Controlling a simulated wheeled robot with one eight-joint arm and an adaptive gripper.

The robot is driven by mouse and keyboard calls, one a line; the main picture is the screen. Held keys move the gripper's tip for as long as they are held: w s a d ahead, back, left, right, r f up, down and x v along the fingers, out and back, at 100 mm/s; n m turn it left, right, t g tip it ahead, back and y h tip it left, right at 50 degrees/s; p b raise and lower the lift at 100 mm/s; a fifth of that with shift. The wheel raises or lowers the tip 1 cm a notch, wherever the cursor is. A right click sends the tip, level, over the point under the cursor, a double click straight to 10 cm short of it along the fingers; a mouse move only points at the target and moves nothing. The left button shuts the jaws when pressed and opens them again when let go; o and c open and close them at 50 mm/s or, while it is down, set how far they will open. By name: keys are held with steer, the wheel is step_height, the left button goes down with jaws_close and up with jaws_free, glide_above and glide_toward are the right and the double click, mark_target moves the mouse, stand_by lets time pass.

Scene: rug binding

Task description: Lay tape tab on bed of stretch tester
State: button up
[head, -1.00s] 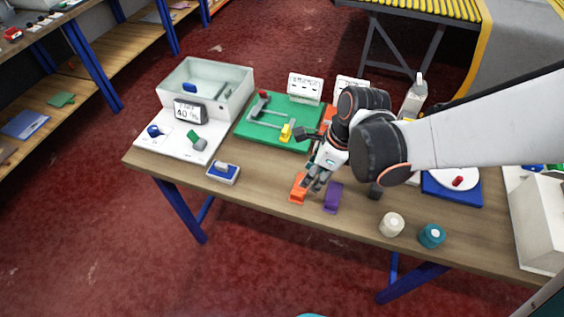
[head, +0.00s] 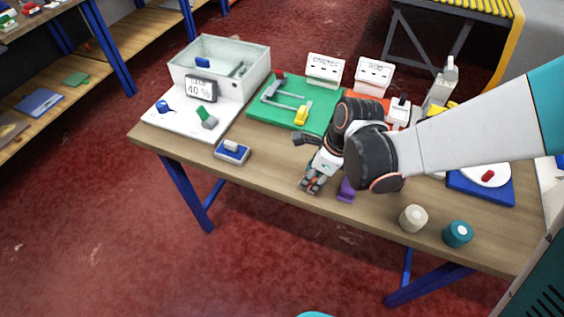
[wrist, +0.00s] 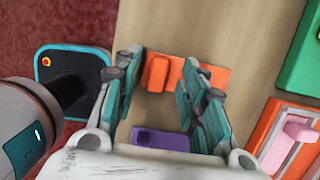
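An orange tab (wrist: 186,72) with a raised block lies on the table between the fingers of my gripper (wrist: 163,70) in the wrist view. My gripper is open, its two fingers apart on either side of the raised block. In the head view my gripper (head: 311,185) is low over the table's front edge and hides the orange tab. A purple tab (head: 346,190) lies just right of it and also shows in the wrist view (wrist: 160,139). A green base (head: 262,115) with a grey frame and a yellow block stands behind; its sign (head: 325,69) is hard to read.
An orange station with a sign (head: 373,75) stands right of the green base, partly behind my arm. A blue-and-white pad (head: 232,152) lies to the left. A cream spool (head: 413,218) and a teal spool (head: 457,234) stand at the front right. A pale open bin (head: 249,73) stands back left.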

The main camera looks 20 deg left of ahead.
steer(key=shift+s+a+r, duration=0.1)
steer(key=shift+s+a, duration=0.05)
steer(key=shift+s, duration=0.1)
steer(key=shift+c, duration=0.3)
jaws_close()
steer(key=shift+r, duration=0.15)
